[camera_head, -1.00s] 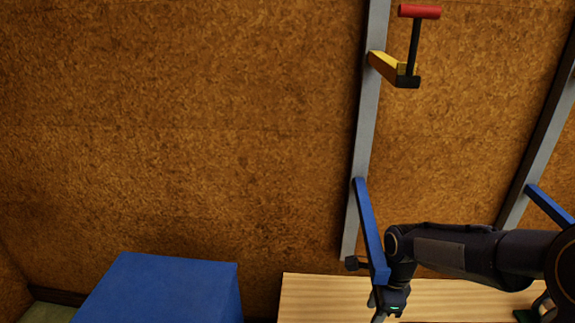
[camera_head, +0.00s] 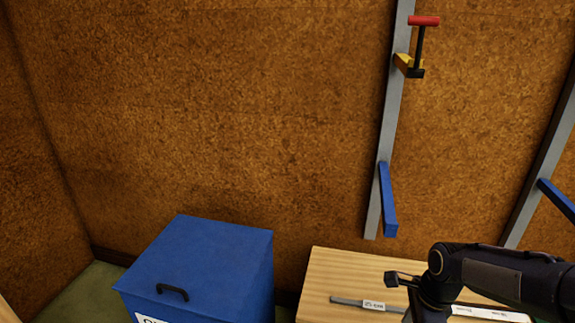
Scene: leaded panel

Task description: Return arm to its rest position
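My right arm (camera_head: 505,278) comes in from the right, dark and bent, over the wooden bench top. Its wrist and gripper (camera_head: 426,308) point down near the bottom edge of the view. The fingertips are cut off or hidden, so I cannot tell whether they are open or shut. My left arm and gripper are not in view.
A lidded blue box (camera_head: 205,268) with a black handle stands left of the bench (camera_head: 330,270). Labelled grey strips (camera_head: 352,302) lie on the bench. Blue brackets (camera_head: 388,200) and a red-handled clamp (camera_head: 417,45) are on wall rails. Open floor (camera_head: 75,295) shows at left.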

